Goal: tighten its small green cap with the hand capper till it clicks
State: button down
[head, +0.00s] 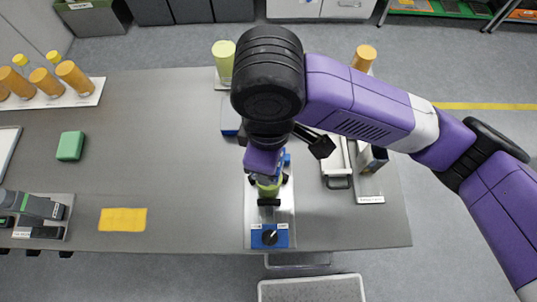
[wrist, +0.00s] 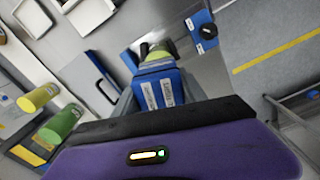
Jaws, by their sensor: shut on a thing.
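My gripper (wrist: 158,98) is shut on a blue tool with white labels, which looks like the hand capper (wrist: 160,84). In the head view my gripper (head: 266,160) is over the front middle of the grey bench, mostly hidden by my wrist. A yellow-green bottle (head: 268,188) stands directly below it on a metal plate (head: 256,220). The bottle also shows beyond the tool's end in the wrist view (wrist: 155,50). The tool looks lined up with the bottle's top. The small green cap is hidden, so I cannot tell whether the tool touches it.
A blue box with a black knob (head: 270,236) is at the plate's front. A yellow cloth (head: 123,219) and a green block (head: 70,146) lie to the left. A rack of orange bottles (head: 72,76) is at far left. A metal tray (head: 338,183) is at right.

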jog(key=shift+r+m+p, duration=0.15)
jog(key=shift+m+p, duration=0.75)
jog(key=shift+m, duration=0.1)
jog(key=shift+m, duration=0.3)
jog(key=shift+p, duration=0.55)
jog(key=n+b, duration=0.1)
jog(key=n, duration=0.2)
jog(key=n+b, duration=0.1)
jog(key=n, duration=0.3)
jog(key=n+b, duration=0.2)
jog(key=n, duration=0.2)
jog(key=n+b, duration=0.1)
jog(key=n, duration=0.3)
